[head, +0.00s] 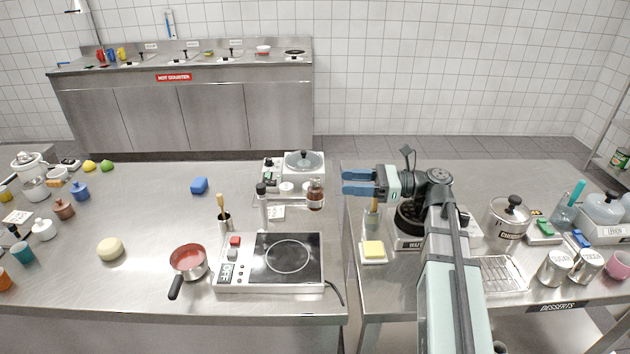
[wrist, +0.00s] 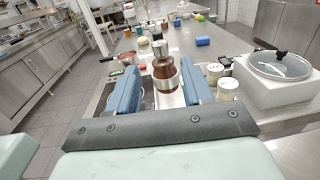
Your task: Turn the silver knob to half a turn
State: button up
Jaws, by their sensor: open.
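I cannot make out a silver knob for certain in either view. The white hot plate (head: 226,283) on the left table has a control panel with a red button and small dark controls, too small to tell apart. A white appliance (head: 270,179) with a glass-lidded pan (head: 304,160) stands behind it; its panel details are unclear. My gripper (head: 344,182) is open and empty, pointing left above the gap between the tables. In the wrist view, its blue fingers (wrist: 160,87) frame a brown and silver jar (wrist: 164,66) beyond them.
The brown jar also shows in the head view (head: 316,196), left of my fingertips. A red saucepan (head: 188,259) sits left of the hot plate. The left table's middle is mostly clear.

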aim_at(315, 178)
jog(key=a, duration=0.9)
jog(key=shift+w+a, duration=0.15)
jog(key=shift+w, duration=0.2)
jog(key=c, duration=0.9)
jog(key=shift+s+m+t+h, duration=0.15)
jog(key=shift+m+t, duration=0.4)
jog(key=shift+t, duration=0.3)
jog(key=shift+s+m+t+h, duration=0.15)
jog(key=shift+m+t, duration=0.4)
jog(key=shift+t, duration=0.3)
jog(key=shift+w+m+t+h, duration=0.2)
jog(key=shift+m+t+h, duration=0.5)
jog(key=shift+m+t, duration=0.8)
jog(key=shift+w+t, duration=0.1)
jog(key=shift+t, duration=0.3)
jog(key=o, duration=0.9)
